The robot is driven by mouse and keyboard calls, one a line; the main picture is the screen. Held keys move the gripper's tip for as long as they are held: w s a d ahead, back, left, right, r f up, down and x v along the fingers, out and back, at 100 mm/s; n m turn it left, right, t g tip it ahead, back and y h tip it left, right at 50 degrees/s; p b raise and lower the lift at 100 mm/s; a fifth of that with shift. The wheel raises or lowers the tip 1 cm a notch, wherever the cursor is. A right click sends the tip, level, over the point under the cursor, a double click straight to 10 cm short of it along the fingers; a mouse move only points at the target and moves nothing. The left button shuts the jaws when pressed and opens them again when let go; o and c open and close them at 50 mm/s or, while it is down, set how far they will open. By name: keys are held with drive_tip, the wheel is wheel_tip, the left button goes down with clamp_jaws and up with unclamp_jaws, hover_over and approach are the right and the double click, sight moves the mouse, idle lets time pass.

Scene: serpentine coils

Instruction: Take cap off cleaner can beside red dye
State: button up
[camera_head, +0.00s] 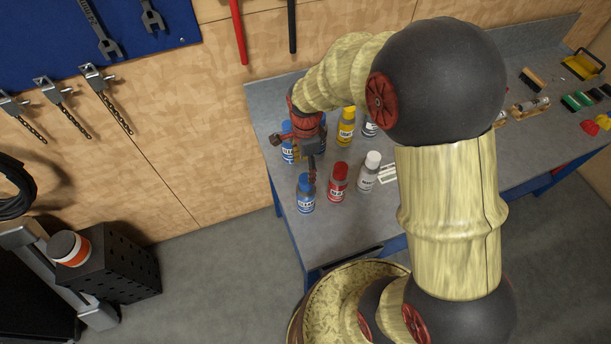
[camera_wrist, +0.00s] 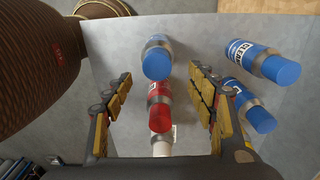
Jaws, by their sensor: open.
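The blue cleaner can (camera_head: 306,200) with its blue cap (camera_head: 305,180) stands upright at the near-left of the bench, just left of the red dye can (camera_head: 338,186). The cap is on. In the wrist view the blue cap (camera_wrist: 157,64) and the red can's cap (camera_wrist: 160,118) lie in line between the fingers. My gripper (camera_head: 299,160) is open and empty, fingers pointing down, above and behind the blue can; it also shows in the wrist view (camera_wrist: 160,80). I cannot tell the exact height above the cap.
A white-capped can (camera_head: 368,175) stands right of the red one. Behind are a yellow can (camera_head: 346,130), another pale can (camera_head: 370,126) and blue cans (camera_head: 287,145), partly hidden by my gripper. In the wrist view two blue cans (camera_wrist: 270,65) stand outside the right finger.

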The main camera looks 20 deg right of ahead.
sight(306, 178)
drive_tip(key=f, duration=0.7)
drive_tip(key=shift+s+f+p, duration=0.2)
drive_tip(key=shift+s+p, duration=0.05)
drive_tip(key=shift+p, duration=0.15)
drive_tip(key=shift+c, duration=0.2)
drive_tip(key=c, duration=0.8)
drive_tip(key=shift+r, duration=0.15)
